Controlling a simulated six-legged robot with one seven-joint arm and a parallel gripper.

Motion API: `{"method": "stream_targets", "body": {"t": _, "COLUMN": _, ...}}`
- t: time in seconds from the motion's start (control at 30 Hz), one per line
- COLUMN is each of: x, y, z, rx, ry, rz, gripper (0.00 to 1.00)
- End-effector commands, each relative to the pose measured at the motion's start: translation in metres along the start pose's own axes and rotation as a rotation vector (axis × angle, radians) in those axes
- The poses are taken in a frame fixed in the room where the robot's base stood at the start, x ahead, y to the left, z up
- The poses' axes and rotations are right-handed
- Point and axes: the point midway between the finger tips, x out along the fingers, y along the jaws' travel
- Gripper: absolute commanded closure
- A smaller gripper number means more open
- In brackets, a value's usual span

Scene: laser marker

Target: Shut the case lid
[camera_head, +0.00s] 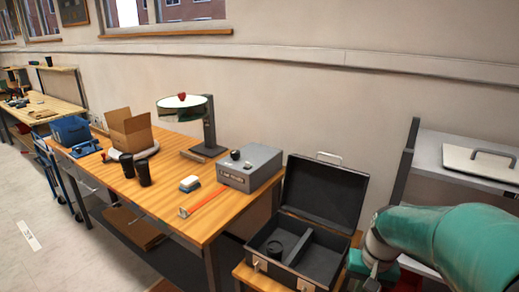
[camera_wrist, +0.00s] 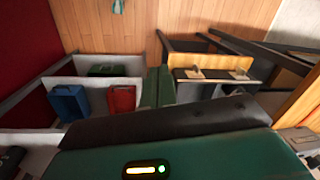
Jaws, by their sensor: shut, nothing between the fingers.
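The black case (camera_head: 262,238) stands on a small wooden stand with its lid (camera_head: 323,192) open, upright and leaning back toward the wall. A metal handle tops the lid. Inside, a divider (camera_head: 295,241) splits the case, and a dark round item (camera_head: 274,249) sits in the left compartment. My teal arm enters the head view at right, beside the case; the fingers are not clear there. In the wrist view my gripper (camera_wrist: 157,88) has its two green fingers together, empty. A dark edge with two metal latches (camera_wrist: 212,76), apparently the case's front, lies right of the fingers.
A wooden workbench (camera_head: 165,200) left of the case holds a grey box (camera_head: 250,167), a lamp, cups and a carton. A grey cabinet (camera_head: 440,150) with a handled panel stands right. White bins (camera_wrist: 93,92) with blue and red items lie left of my fingers.

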Motion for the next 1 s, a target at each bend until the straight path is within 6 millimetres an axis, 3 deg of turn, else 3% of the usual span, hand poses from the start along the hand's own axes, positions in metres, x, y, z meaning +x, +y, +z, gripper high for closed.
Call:
{"method": "stream_targets", "body": {"t": 0.1, "x": -0.026, "y": -0.017, "z": 0.021, "rx": -0.06, "ry": 0.077, "rz": 0.069, "gripper": 1.0}}
{"method": "stream_targets", "body": {"t": 0.4, "x": -0.081, "y": -0.046, "z": 0.081, "rx": -0.181, "ry": 0.281, "rz": 0.13, "gripper": 1.0}}
{"method": "stream_targets", "body": {"t": 0.6, "x": -0.105, "y": -0.057, "z": 0.122, "rx": -0.26, "ry": 0.414, "rz": 0.094, "gripper": 1.0}}
{"method": "stream_targets", "body": {"t": 0.77, "x": -0.113, "y": -0.06, "z": 0.141, "rx": -0.297, "ry": 0.475, "rz": 0.056, "gripper": 1.0}}
{"method": "stream_targets", "body": {"t": 0.93, "x": -0.114, "y": -0.06, "z": 0.146, "rx": -0.306, "ry": 0.488, "rz": 0.044, "gripper": 0.69}}
{"method": "stream_targets", "body": {"t": 1.0, "x": -0.114, "y": -0.06, "z": 0.146, "rx": -0.305, "ry": 0.488, "rz": 0.044, "gripper": 0.67}}
